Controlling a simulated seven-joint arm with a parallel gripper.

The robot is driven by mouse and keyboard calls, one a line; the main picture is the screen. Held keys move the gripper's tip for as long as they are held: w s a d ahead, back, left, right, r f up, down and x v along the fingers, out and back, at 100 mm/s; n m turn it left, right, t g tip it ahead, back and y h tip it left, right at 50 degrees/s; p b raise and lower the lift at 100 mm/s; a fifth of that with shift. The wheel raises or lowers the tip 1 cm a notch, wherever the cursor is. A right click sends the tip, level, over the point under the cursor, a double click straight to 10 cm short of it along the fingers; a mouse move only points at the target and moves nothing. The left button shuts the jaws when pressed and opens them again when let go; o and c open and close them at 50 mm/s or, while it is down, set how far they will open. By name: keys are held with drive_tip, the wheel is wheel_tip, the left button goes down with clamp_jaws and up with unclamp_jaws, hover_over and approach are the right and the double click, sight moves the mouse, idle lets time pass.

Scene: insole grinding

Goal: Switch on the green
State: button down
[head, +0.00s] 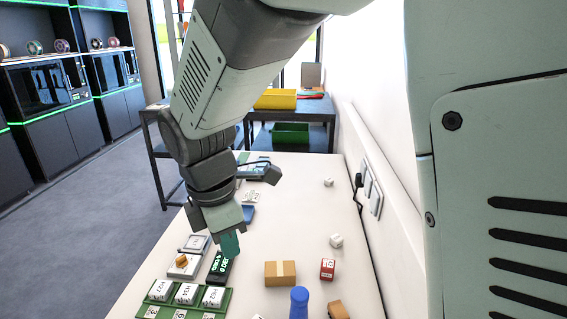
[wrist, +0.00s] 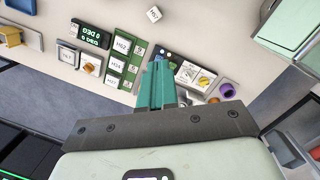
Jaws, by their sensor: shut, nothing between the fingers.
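My gripper (head: 229,243) points down over the white table, its teal fingers together and empty, just above a black display box (head: 220,265) with green digits. In the wrist view the closed fingers (wrist: 158,82) overlap the near edge of a dark-topped panel with dials (wrist: 192,76). The display box shows at upper left (wrist: 90,36), beside a white rocker plate (wrist: 68,56) and a plate with an orange knob (wrist: 90,66). A green rack (wrist: 117,72) holds white labelled blocks. I cannot tell which switch is the green one; the fingers hide part of the panel.
The table's middle right is mostly clear.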

drive_tip(key=s+a+f+n, duration=0.3)
drive_tip(key=a+f+n, duration=0.2)
drive_tip(key=a+f, duration=0.1)
drive_tip(key=s+a+f+n+g+h, duration=0.1)
drive_tip(key=s+a+f+n, duration=0.2)
drive_tip(key=a+f+n, duration=0.3)
drive_tip(key=shift+a+f, duration=0.2)
drive_tip(key=shift+f, duration=0.65)
drive_tip(key=shift+s, duration=0.1)
drive_tip(key=f, duration=0.4)
drive_tip(key=d+f, duration=0.1)
drive_tip(key=f, duration=0.4)
drive_tip(key=d+f, duration=0.1)
drive_tip(key=f, duration=0.3)
drive_tip(key=shift+d+f, duration=0.25)
drive_tip(key=shift+f, duration=0.1)
